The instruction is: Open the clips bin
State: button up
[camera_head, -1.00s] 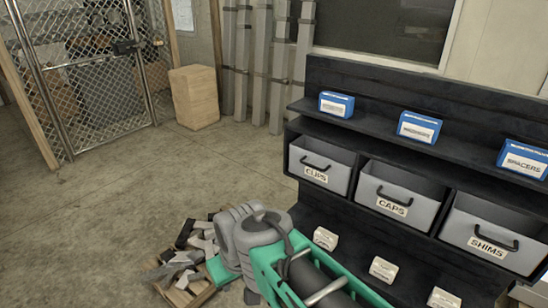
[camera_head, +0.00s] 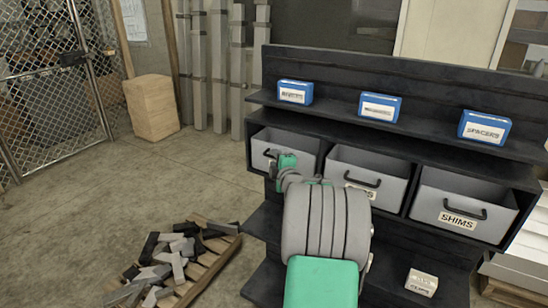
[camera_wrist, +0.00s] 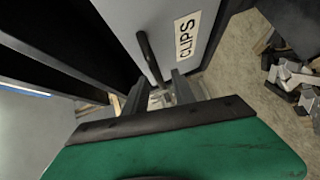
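The clips bin (camera_head: 258,156) is the grey left-hand bin in the middle row of the black rack; my arm partly hides its front. It sits in its slot, level with its neighbours. In the wrist view its grey front (camera_wrist: 118,18) shows the CLIPS label (camera_wrist: 187,37) and the dark bar handle (camera_wrist: 149,57). My gripper (camera_wrist: 160,95) is open, its two fingers pointing at the bin front with a gap between them. The handle's end lies close to the fingertips; I cannot tell whether they touch it. In the head view my gripper (camera_head: 275,158) is small and partly hidden by my wrist.
The caps bin (camera_head: 392,190) and shims bin (camera_head: 432,205) stand to the right. Blue boxes (camera_head: 378,106) line the shelf above. A pallet of metal offcuts (camera_head: 208,262) lies on the floor at left. The floor (camera_head: 120,200) beyond it is clear.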

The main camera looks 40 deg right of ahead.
jog(key=shift+x, duration=1.15)
grip_shut()
dwell(0.5)
